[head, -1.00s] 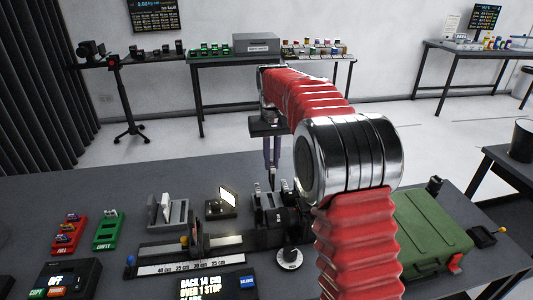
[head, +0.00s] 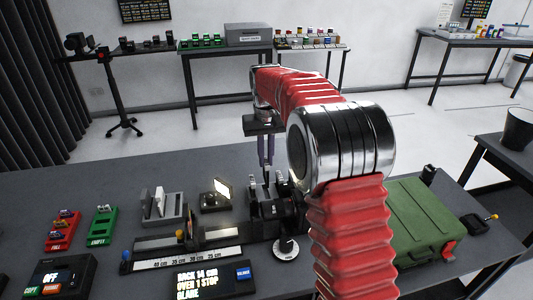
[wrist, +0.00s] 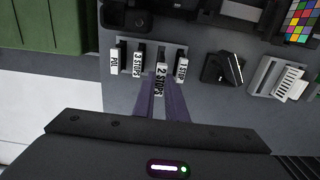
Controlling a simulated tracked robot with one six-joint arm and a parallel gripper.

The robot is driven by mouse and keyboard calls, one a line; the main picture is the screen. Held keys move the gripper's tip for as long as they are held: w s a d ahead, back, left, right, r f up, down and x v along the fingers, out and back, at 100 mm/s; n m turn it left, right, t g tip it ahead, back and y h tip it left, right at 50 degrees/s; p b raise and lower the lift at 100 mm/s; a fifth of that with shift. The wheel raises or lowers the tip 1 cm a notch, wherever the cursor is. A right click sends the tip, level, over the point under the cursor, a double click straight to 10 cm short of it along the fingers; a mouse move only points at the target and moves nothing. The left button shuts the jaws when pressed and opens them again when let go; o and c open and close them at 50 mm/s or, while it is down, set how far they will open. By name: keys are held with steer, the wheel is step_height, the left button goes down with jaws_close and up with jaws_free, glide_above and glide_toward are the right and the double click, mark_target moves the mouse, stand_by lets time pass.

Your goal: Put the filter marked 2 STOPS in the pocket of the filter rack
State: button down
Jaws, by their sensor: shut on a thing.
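The filter marked 2 STOPS (wrist: 160,82) is in the middle of the wrist view, its white label facing up and readable. My gripper (wrist: 158,76) is shut on it with its two slim purple fingers; in the head view my gripper (head: 266,166) points straight down. The label sits closer to my gripper than its neighbours' labels. Whether its lower edge is clear of the dark slotted rack (head: 262,206) is hidden. Filters marked 3 STOPS (wrist: 138,66), POL (wrist: 114,64) and 1 STOP (wrist: 181,70) stand beside it.
A rail with a scale (head: 185,263) and a display box (head: 210,282) lie in front. A green case (head: 415,220) is to the right, behind my arm.

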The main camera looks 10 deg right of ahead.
mark_target(266, 173)
steer(key=shift+f, duration=1.7)
steer(key=shift+f, duration=1.6)
stand_by(0.9)
steer(key=c, duration=1.7)
jaws_free()
step_height(266, 173, up, 14)
steer(key=shift+f, duration=0.15)
